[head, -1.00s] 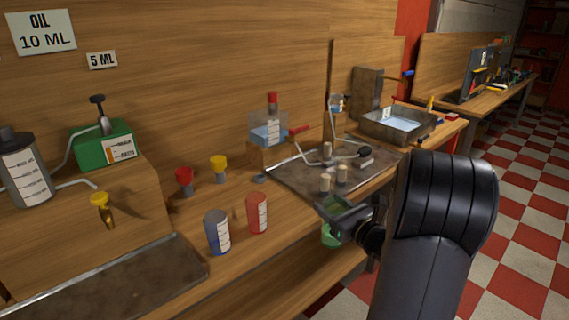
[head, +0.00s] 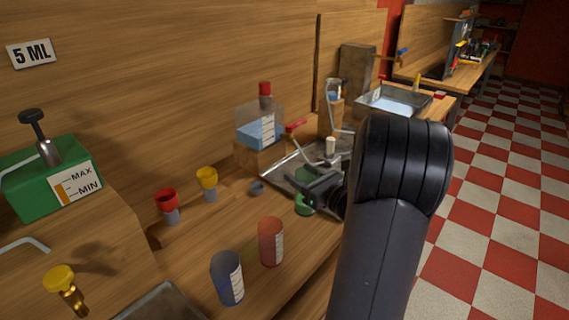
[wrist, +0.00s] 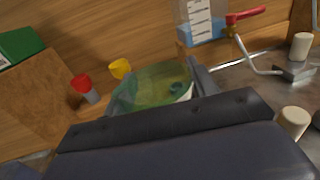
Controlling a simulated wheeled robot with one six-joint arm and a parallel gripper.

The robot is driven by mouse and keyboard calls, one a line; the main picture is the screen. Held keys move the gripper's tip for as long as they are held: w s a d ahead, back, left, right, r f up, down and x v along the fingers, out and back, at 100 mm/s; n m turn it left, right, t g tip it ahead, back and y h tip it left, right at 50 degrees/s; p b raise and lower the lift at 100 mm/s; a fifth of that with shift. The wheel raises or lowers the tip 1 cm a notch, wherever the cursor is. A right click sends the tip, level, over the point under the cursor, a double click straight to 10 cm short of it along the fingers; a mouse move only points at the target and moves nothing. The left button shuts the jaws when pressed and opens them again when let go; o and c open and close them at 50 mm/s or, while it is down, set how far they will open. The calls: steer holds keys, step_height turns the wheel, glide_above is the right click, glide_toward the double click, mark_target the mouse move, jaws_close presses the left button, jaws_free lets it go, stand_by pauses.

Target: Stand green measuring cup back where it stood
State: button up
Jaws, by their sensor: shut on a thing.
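My gripper (head: 308,188) is shut on the green measuring cup (head: 304,207), which is see-through and hangs below the fingers in the head view. The wrist view shows the cup (wrist: 150,90) between the two fingers, its open top facing the camera. The cup is held near the left front corner of the metal plate; whether it touches the bench cannot be told. A red measuring cup (head: 270,243) and a blue measuring cup (head: 227,278) stand upright on the wooden bench, left of and nearer than my gripper.
Pale pegs (head: 331,146) stand on the plate. Bare bench lies around the red cup.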

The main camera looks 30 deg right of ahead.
steer(key=shift+w+f, duration=0.15)
steer(key=shift+w, duration=0.05)
steer(key=shift+f+b, duration=2.4)
steer(key=shift+f, duration=0.85)
steer(key=shift+f+b, duration=0.55)
steer(key=o, duration=1.2)
steer(key=shift+o, duration=0.2)
steer(key=shift+s, duration=0.1)
steer(key=s+d, duration=0.1)
steer(key=s, duration=0.9)
steer(key=shift+s+d, duration=0.3)
steer(key=shift+d, duration=0.1)
